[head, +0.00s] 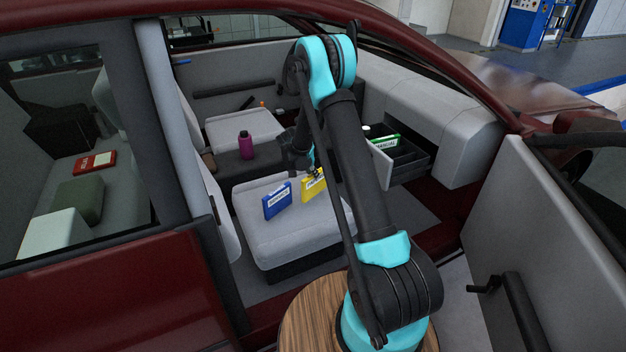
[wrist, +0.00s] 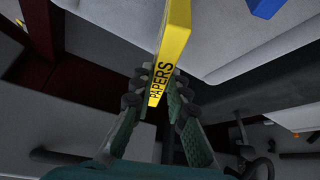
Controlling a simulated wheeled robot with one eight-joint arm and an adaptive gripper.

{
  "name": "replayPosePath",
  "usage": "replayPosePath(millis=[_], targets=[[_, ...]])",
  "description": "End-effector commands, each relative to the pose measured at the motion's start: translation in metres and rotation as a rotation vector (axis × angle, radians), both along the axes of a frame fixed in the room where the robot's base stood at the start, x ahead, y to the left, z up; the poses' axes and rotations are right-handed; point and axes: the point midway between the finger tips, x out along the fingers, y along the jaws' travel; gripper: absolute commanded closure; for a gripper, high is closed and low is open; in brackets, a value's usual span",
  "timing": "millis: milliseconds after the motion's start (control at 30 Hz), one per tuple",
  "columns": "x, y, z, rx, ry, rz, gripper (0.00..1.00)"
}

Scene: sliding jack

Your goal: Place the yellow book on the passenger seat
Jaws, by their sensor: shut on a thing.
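The yellow book (head: 313,183) is held upright at the near passenger seat (head: 298,234), close to the seat cushion. I cannot tell whether it touches the cushion. In the wrist view the yellow book (wrist: 170,50) shows its spine, labelled PAPERS, between the two fingers. My gripper (wrist: 163,88) is shut on the spine end of the book. In the head view my gripper (head: 313,172) is partly hidden behind my arm. A blue book (head: 277,201) stands on the same seat, left of the yellow book; its corner shows in the wrist view (wrist: 267,7).
An open glove box drawer (head: 400,160) holds a green manual (head: 386,141). A purple bottle (head: 246,145) stands on the centre console. A red book (head: 95,163) and a green cushion-like block (head: 77,200) are on the rear seat. The open door (head: 540,230) is at right.

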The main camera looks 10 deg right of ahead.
Motion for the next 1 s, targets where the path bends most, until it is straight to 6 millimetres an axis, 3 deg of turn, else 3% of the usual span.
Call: replayPosePath(millis=[200,533,567,700,1000], targets=[[0.000,0.000,-0.027,0.000,0.000,0.000,1.00],[0.000,0.000,-0.030,0.000,0.000,0.000,1.00],[0.000,0.000,-0.030,0.000,0.000,0.000,0.83],[0.000,0.000,-0.030,0.000,0.000,0.000,0.66],[0.000,0.000,-0.029,0.000,0.000,0.000,0.65]])
